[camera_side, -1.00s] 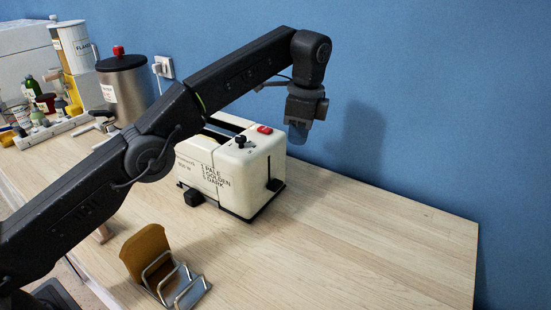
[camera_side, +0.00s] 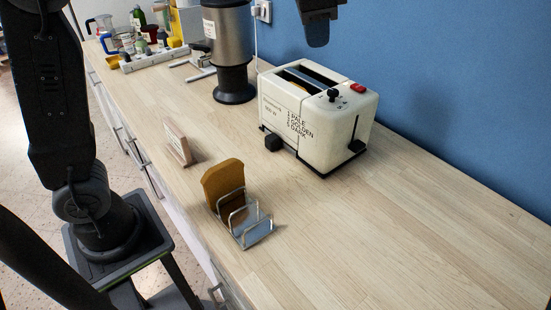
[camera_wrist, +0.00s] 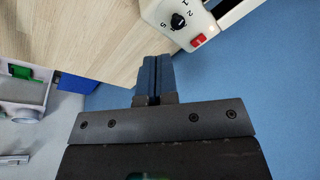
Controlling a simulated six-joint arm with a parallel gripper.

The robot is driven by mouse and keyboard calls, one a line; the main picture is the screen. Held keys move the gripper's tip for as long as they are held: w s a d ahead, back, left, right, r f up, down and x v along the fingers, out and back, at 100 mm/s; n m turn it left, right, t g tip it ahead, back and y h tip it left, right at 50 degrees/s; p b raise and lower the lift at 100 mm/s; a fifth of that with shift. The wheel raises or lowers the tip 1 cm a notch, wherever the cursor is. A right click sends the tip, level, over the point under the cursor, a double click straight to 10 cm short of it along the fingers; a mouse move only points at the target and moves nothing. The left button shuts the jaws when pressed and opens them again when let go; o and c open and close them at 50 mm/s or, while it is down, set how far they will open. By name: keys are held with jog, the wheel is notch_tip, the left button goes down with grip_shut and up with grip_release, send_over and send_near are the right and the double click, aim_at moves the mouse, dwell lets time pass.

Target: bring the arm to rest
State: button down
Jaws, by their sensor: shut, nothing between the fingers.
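My gripper (camera_side: 318,38) is at the top edge of the side view, up in front of the blue wall and above the toaster, apart from it. Its two blue-grey fingers are together with nothing between them, as the wrist view (camera_wrist: 153,75) shows. Most of my forearm is cut off by the top of the side view. The white toaster (camera_side: 310,128) stands on the counter, with a black knob and red button on top. The toaster's knob corner also shows in the wrist view (camera_wrist: 185,15).
A brown toast slice (camera_side: 222,183) stands in a wire rack (camera_side: 250,224) on the counter (camera_side: 380,235). A small wooden stand (camera_side: 177,144) and a metal canister (camera_side: 232,45) are behind it. Bottles and jars crowd the far left. The right side of the counter is clear.

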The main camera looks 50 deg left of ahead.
jog(key=s+a+f+n+t, duration=0.1)
jog(key=s+a+f+n, duration=0.1)
jog(key=s+f, duration=0.2)
jog(key=s+a+f+n+t, duration=0.1)
jog(key=s+a+f+n, duration=0.1)
jog(key=s, duration=0.8)
jog(key=s+a+f+n+t, duration=0.1)
jog(key=s+a+f+n, duration=0.1)
jog(key=s+f, duration=0.3)
jog(key=s+n, duration=0.1)
jog(key=s, duration=0.2)
jog(key=shift+f, duration=0.3)
